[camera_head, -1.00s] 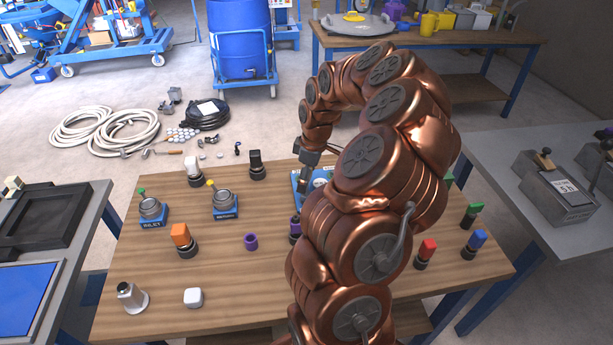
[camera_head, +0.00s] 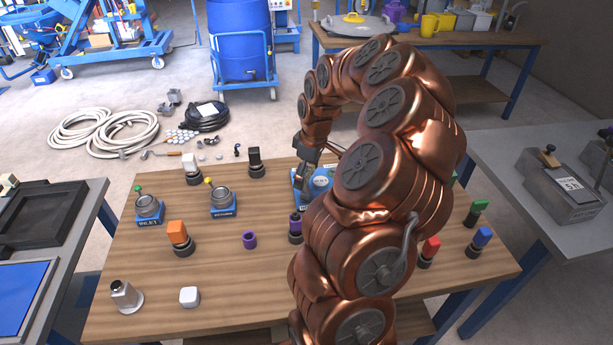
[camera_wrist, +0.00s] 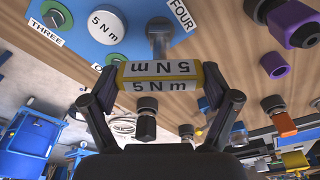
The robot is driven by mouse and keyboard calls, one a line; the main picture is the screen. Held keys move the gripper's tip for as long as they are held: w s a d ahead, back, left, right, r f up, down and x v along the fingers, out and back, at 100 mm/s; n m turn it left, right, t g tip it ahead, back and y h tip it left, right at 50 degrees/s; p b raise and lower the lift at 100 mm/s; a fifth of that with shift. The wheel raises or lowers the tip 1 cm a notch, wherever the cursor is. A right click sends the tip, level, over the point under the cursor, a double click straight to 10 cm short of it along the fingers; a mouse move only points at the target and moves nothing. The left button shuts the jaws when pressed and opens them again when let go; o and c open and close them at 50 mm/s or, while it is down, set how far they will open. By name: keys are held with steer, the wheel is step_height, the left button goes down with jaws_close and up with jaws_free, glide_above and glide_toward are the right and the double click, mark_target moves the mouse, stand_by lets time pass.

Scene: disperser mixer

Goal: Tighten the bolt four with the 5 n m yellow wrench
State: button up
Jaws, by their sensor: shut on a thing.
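My gripper (camera_wrist: 160,76) is shut on the yellow wrench (camera_wrist: 206,78), whose white labels read 5 N m; the wrench lies crosswise between the two fingers. Beyond it in the wrist view, a grey bolt-like post (camera_wrist: 159,36) stands on the blue plate (camera_wrist: 130,12) beside the FOUR label (camera_wrist: 182,14). I cannot tell whether the wrench touches this post. A round 5 N m disc (camera_wrist: 92,26) sits near the THREE label (camera_wrist: 46,33). In the head view my gripper (camera_head: 306,172) is over the blue plate (camera_head: 297,196), which my arm partly hides; the wrench cannot be made out there.
The wooden table (camera_head: 215,275) also holds a purple ring (camera_head: 249,240), an orange-topped piece (camera_head: 178,233), a purple-topped piece (camera_head: 295,225) close to the plate, and red (camera_head: 430,246) and blue (camera_head: 482,237) ones at right. The front middle of the table is mostly clear.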

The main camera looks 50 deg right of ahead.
steer(key=shift+f+m+b, duration=0.1)
steer(key=shift+m+b, duration=0.9)
steer(key=shift+b, duration=0.35)
steer(key=o, duration=1.1)
steer(key=shift+c, duration=0.2)
steer(key=c, duration=1)
steer(key=shift+r+p, duration=0.55)
steer(key=shift+r, duration=2.55)
